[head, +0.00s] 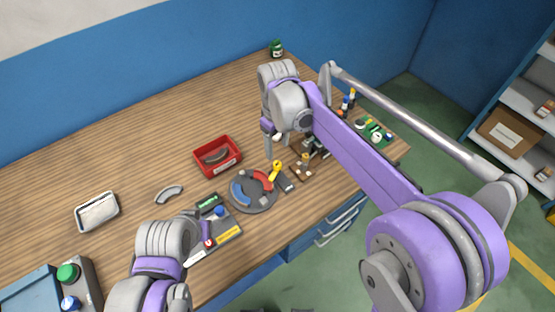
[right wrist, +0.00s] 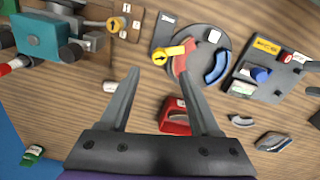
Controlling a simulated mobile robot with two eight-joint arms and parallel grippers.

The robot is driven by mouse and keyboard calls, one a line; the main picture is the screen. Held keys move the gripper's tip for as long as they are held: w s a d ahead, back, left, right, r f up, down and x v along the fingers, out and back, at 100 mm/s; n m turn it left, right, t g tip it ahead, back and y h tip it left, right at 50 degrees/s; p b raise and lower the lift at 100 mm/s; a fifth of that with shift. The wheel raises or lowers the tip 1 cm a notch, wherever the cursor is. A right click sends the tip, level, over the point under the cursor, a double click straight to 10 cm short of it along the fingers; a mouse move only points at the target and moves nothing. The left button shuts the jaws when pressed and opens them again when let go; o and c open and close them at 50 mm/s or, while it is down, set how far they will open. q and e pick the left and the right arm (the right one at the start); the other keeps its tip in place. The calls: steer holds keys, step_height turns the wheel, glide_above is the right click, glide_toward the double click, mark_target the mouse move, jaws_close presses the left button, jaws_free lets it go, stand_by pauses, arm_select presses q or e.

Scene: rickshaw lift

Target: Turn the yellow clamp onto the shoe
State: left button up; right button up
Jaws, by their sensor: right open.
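The yellow clamp (head: 275,171) stands at the edge of the round grey plate (head: 250,207). It also shows in the right wrist view (right wrist: 174,51), its round arrow-marked knob at the left and its arm reaching right over the plate. The arm appears to cross one end of the curved red shoe (right wrist: 179,68); I cannot tell whether it touches. A blue shoe (right wrist: 216,67) lies across the plate. My right gripper (right wrist: 165,71) is open and empty, above the table near the clamp. My left arm is low in the head view; its fingertips are unclear.
A red bin (head: 218,155) holds a grey curved piece. Another grey curved piece (head: 169,194) and a white tray (head: 97,211) lie to the left. A grey board (head: 228,236) with coloured parts is beside the plate. A teal block fixture (right wrist: 48,35) stands near my right gripper.

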mark_target(277, 164)
step_height(277, 164, down, 8)
steer(key=shift+r, duration=0.1)
steer(key=shift+c, duration=0.3)
jaws_close()
